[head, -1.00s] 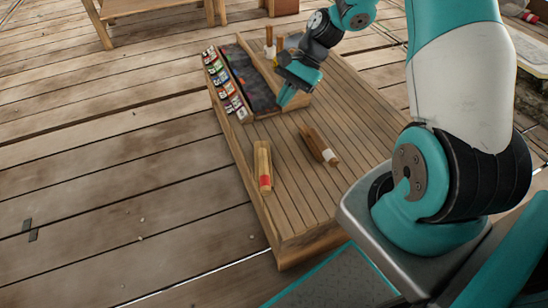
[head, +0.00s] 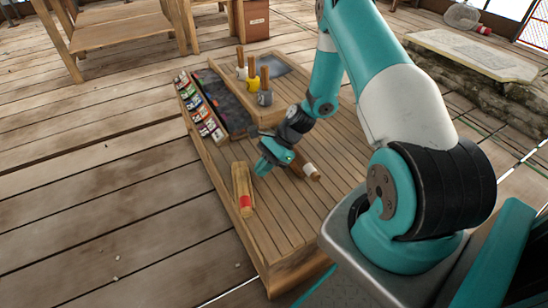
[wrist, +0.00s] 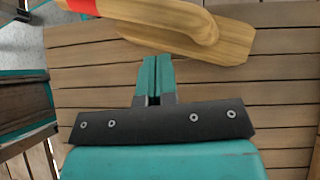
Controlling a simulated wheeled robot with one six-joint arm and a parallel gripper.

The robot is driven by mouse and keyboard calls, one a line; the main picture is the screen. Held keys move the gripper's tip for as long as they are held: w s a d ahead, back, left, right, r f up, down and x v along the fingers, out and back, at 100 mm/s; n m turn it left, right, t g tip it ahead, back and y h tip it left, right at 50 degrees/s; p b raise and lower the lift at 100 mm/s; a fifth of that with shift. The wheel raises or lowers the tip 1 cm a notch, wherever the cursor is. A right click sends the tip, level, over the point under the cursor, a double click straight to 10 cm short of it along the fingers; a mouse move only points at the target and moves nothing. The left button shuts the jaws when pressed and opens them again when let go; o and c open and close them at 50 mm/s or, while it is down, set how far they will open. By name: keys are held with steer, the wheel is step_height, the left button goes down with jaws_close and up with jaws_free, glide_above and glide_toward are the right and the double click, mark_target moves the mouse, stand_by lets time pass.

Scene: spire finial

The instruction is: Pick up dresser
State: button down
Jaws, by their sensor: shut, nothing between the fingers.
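A pale wooden tool with a red band (head: 243,188), which looks like the dresser, lies near the left edge of the low slatted wooden table (head: 283,225). In the wrist view its broad wooden part and curved handle (wrist: 185,35) cross the top, with the red band at upper left. My gripper (head: 262,168) is just right of the tool's far end in the head view. Its fingers (wrist: 152,62) are together and empty, pointing toward the tool with a small gap in the picture. I cannot tell its height above the table.
A darker wooden tool with a white band (head: 311,171) lies right of my gripper, partly hidden by it. The table front is clear.

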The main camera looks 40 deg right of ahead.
mark_target(244, 179)
steer(key=shift+w+a+r, duration=0.1)
steer(key=shift+w+a, duration=0.05)
steer(key=shift+a, duration=0.6)
steer(key=shift+w+a+r, duration=0.1)
steer(key=shift+a, duration=0.65)
steer(key=shift+a, duration=0.1)
steer(key=shift+a+r+p, duration=0.15)
steer(key=shift+a+p, duration=0.45)
steer(key=shift+a, duration=0.3)
steer(key=shift+w+f, duration=0.1)
steer(key=shift+f, duration=0.1)
